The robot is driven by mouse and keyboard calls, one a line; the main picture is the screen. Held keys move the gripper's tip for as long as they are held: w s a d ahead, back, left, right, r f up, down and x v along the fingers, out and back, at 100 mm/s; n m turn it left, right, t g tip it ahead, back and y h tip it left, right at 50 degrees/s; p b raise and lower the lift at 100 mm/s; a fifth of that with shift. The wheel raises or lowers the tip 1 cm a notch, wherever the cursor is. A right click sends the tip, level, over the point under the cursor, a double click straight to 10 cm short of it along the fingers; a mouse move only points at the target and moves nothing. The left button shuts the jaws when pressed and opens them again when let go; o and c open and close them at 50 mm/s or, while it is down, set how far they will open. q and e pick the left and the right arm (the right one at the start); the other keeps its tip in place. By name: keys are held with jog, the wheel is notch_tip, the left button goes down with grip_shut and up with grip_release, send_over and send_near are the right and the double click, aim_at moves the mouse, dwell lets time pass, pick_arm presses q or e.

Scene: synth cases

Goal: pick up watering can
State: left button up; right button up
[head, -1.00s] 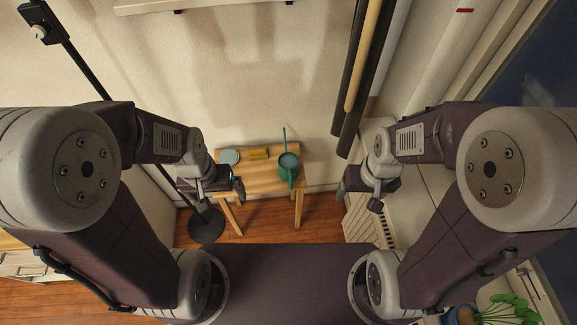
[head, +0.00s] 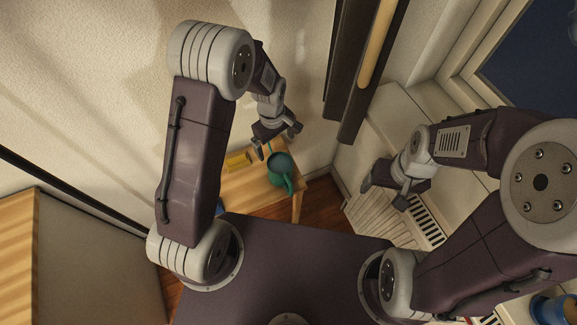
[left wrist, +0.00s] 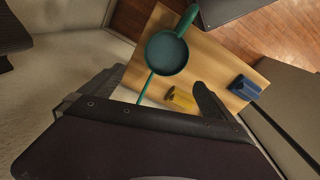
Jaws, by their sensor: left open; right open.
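The green watering can (head: 281,168) stands on a small wooden table (head: 240,190) near the wall. In the left wrist view the can (left wrist: 167,54) is seen from above, with its handle toward the top and its thin spout running down toward my gripper. My left gripper (head: 278,142) is open and empty, above the wall side of the can near the spout; I cannot tell whether it touches it. Its fingers (left wrist: 155,95) lie on either side of the spout in the wrist view. My right gripper (head: 385,192) is open and empty, right of the table.
A yellow block-like object (left wrist: 181,97) and a blue object (left wrist: 245,88) sit on the table beside the can. A wooden-topped cabinet (head: 85,250) stands at left. A slatted radiator-like unit (head: 385,220) is at right, under the window.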

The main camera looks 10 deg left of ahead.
pick_arm(q)
jog(key=b, duration=0.1)
send_over(279, 164)
jog(key=w, duration=0.2)
jog(key=f, duration=0.4)
jog(key=shift+s+a+f, duration=0.2)
jog(key=shift+s+a, duration=0.05)
jog(key=shift+a, duration=0.15)
jog(key=shift+s+d+f+g, duration=0.15)
jog(key=shift+s+d+g, duration=0.15)
jog(key=shift+s+d, duration=0.35)
jog(key=shift+s, duration=0.2)
jog(key=f, duration=0.3)
jog(key=shift+w+a+f+b, duration=0.2)
jog(key=shift+a+f+b, duration=0.1)
jog(key=shift+a+b, duration=0.1)
jog(key=shift+d+f, duration=0.2)
jog(key=shift+f, duration=0.2)
jog(key=f, duration=0.4)
jog(key=shift+w+f+b, duration=0.25)
jog(key=shift+f+b, duration=0.1)
pick_arm(e)
jog(key=f, duration=0.3)
jog(key=shift+s+d+f, duration=0.25)
jog(key=shift+s+f, duration=0.05)
jog(key=shift+f, duration=0.1)
